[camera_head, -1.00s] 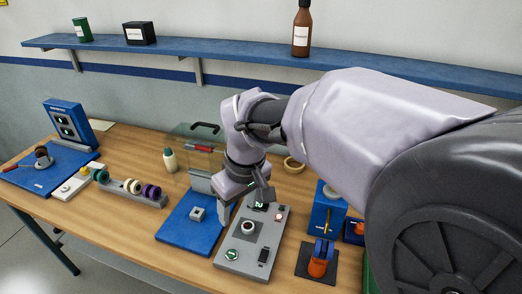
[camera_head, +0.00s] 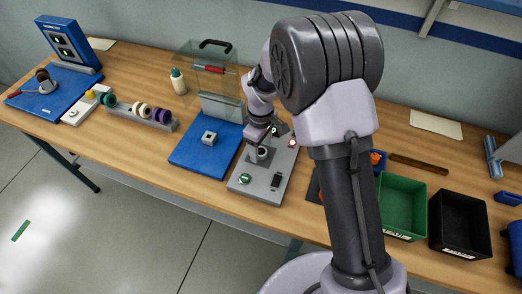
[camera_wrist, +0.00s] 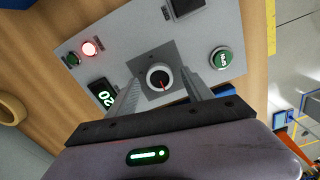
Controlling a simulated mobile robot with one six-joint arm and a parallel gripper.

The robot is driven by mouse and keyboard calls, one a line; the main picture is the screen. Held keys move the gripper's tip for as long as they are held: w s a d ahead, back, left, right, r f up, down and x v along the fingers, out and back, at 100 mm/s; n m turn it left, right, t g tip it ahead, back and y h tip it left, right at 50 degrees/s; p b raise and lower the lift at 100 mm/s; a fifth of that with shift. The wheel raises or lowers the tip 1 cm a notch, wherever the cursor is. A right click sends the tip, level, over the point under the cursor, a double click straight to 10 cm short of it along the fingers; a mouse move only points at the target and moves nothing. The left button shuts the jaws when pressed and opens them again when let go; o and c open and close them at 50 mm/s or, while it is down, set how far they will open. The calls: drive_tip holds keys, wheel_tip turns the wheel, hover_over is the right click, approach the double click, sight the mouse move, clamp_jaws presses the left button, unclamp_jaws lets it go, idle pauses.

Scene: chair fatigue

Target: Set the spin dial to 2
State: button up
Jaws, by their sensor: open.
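In the head view my gripper (camera_head: 261,143) is over the panel, partly hidden by my arm. Scale numbers around the dial are not readable.
The panel carries a small green-lit display (camera_wrist: 102,95), a lit red lamp (camera_wrist: 91,48), and a green button (camera_wrist: 221,58). A blue plate with a metal block (camera_head: 209,138) lies to the left. Green (camera_head: 403,207) and black (camera_head: 460,222) bins stand to the right.

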drive_tip(key=shift+f, duration=0.55)
clamp_jaws()
drive_tip(key=shift+m, duration=0.3)
drive_tip(key=m+b, duration=0.1)
drive_tip(key=m, duration=0.4)
drive_tip(key=shift+m, duration=0.3)
drive_tip(key=m+b, duration=0.1)
drive_tip(key=m, duration=0.4)
drive_tip(key=shift+w+b, duration=0.1)
drive_tip(key=shift+b, duration=0.3)
drive_tip(key=shift+r+m, duration=0.1)
drive_tip(key=shift+m, duration=0.3)
